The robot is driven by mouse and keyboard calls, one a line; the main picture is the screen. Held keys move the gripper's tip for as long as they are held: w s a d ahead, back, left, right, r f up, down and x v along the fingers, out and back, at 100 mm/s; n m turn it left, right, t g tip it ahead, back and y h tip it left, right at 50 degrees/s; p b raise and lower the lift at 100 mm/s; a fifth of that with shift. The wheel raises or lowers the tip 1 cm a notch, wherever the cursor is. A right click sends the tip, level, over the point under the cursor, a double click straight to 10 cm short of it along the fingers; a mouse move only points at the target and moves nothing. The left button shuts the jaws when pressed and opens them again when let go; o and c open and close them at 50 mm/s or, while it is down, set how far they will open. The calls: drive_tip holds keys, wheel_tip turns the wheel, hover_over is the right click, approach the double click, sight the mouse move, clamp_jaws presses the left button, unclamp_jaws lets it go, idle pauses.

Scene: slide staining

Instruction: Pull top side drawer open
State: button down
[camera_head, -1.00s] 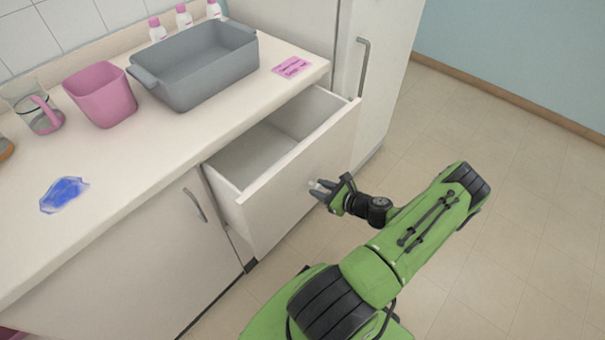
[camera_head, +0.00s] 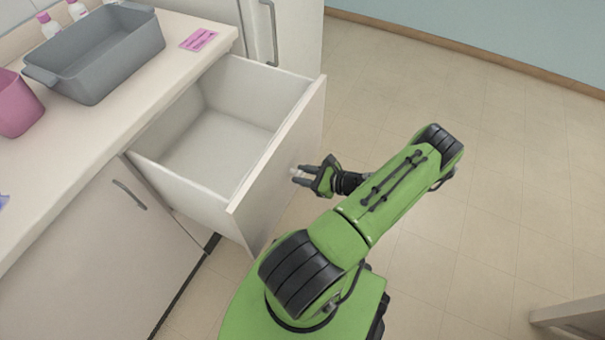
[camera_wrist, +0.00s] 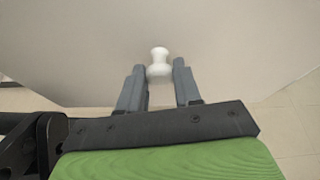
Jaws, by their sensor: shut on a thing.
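The top side drawer (camera_head: 285,155) is pulled well out of the counter, and its inside is empty. A white round knob (camera_wrist: 159,62) sits on the drawer front, which also fills the wrist view (camera_wrist: 90,50). My gripper (camera_head: 300,174) is at the drawer front from the outside. In the wrist view my gripper (camera_wrist: 156,82) has its two grey fingers on either side of the knob, shut on it. The knob is mostly hidden by the fingers in the head view.
The counter (camera_head: 110,125) holds a grey basin (camera_head: 95,55), a pink bin (camera_head: 15,105), white bottles with pink caps (camera_head: 48,25) and a pink label (camera_head: 199,39). A tall cabinet with a handle (camera_head: 270,30) stands behind the drawer.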

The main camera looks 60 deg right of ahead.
drive_tip(key=c, duration=0.8)
unclamp_jaws()
drive_tip(key=p+v, duration=0.2)
drive_tip(key=v, duration=1.3)
drive_tip(key=shift+s+r+p, duration=0.15)
drive_tip(key=shift+s+p, duration=0.2)
drive_tip(key=shift+s, duration=0.05)
